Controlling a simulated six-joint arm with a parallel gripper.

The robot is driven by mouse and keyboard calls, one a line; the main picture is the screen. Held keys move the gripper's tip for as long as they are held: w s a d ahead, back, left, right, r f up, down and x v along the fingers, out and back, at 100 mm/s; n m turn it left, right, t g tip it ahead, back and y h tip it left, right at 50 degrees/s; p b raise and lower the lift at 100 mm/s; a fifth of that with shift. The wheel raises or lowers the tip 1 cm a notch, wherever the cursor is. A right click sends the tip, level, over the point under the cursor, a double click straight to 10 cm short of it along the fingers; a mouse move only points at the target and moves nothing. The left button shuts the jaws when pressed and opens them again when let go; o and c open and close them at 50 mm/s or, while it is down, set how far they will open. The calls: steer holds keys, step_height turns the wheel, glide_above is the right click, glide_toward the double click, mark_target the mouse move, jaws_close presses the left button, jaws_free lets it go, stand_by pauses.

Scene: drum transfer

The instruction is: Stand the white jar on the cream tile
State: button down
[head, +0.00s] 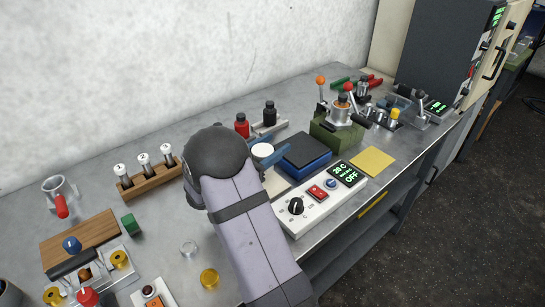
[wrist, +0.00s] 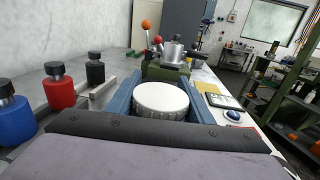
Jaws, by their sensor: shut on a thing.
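The white jar (head: 261,150) shows as a round white lid in front of my dark wrist in the head view. In the wrist view the white jar (wrist: 162,97) is upright, its ribbed lid between two blue jaws. My gripper (head: 268,156) is shut on it, and the jaws also show in the wrist view (wrist: 161,92). A pale cream tile (head: 276,184) lies on the bench just below and right of the jar in the head view, partly hidden by my arm. The jar's lower part is hidden, so I cannot tell whether it touches anything.
A red bottle (head: 242,126) and a black bottle (head: 270,114) stand behind. A yellow square (head: 372,161) lies farther right. A wooden vial rack (head: 149,179) is left.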

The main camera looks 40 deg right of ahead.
steer(key=shift+f, duration=2)
steer(key=shift+f, duration=0.1)
steer(key=c, duration=0.9)
jaws_free()
steer(key=shift+a, duration=0.35)
steer(key=a, duration=0.3)
steer(key=s+a+b, duration=0.1)
steer(key=a, duration=0.3)
steer(key=a+b, duration=0.1)
steer(key=a, duration=0.3)
steer(key=shift+s+a, duration=0.15)
steer(key=shift+s, duration=0.2)
